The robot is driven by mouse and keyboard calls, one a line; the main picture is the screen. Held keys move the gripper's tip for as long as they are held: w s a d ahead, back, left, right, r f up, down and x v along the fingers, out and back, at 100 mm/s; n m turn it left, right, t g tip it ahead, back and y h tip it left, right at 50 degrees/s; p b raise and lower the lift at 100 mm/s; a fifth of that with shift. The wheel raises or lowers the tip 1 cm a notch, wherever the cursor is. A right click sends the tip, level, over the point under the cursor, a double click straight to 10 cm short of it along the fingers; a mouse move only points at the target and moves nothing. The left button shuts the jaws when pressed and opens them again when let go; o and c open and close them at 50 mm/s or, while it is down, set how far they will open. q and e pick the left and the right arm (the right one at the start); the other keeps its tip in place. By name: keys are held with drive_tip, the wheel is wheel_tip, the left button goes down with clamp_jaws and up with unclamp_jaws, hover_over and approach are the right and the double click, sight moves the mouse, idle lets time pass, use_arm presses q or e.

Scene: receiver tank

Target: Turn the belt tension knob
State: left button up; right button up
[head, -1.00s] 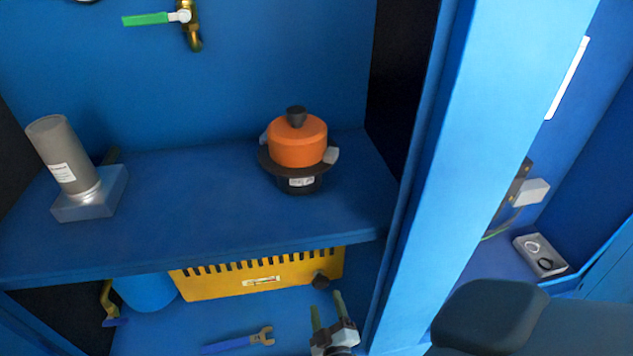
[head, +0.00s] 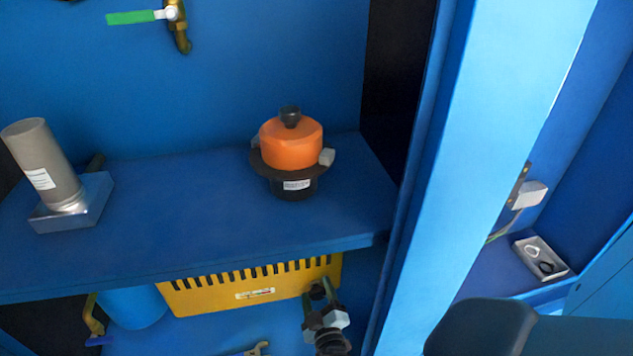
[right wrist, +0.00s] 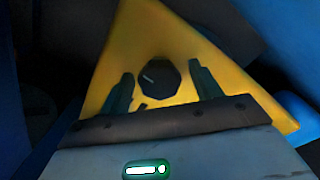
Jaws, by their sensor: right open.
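The belt tension knob is a dark round knob with a pale pointer line. In the right wrist view the knob (right wrist: 162,78) sits on the yellow slotted guard (right wrist: 215,90), between my two fingers in the picture. In the head view my right gripper (head: 319,285) is at the right end of the yellow guard (head: 215,294), under the shelf. Its fingers are open and largely cover the knob there. I cannot tell whether the fingers reach around the knob or stop short of it. My left gripper is not in view.
The blue shelf (head: 200,250) overhangs the guard. On it stand an orange-capped device (head: 291,146) and a grey cylinder (head: 45,165) on a metal block. A blue post (head: 450,150) stands close to the right of my gripper. A wrench (head: 258,349) lies partly in view below.

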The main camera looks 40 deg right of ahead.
drive_tip(key=shift+w, duration=0.1)
drive_tip(key=c, duration=1)
drive_tip(key=shift+o, duration=0.2)
drive_tip(key=shift+m, duration=0.5)
drive_tip(key=m, duration=0.2)
drive_tip(key=shift+m, duration=0.4)
drive_tip(key=m+b, duration=0.1)
drive_tip(key=m, duration=0.3)
drive_tip(key=shift+d+m, duration=0.1)
drive_tip(key=shift+m, duration=0.2)
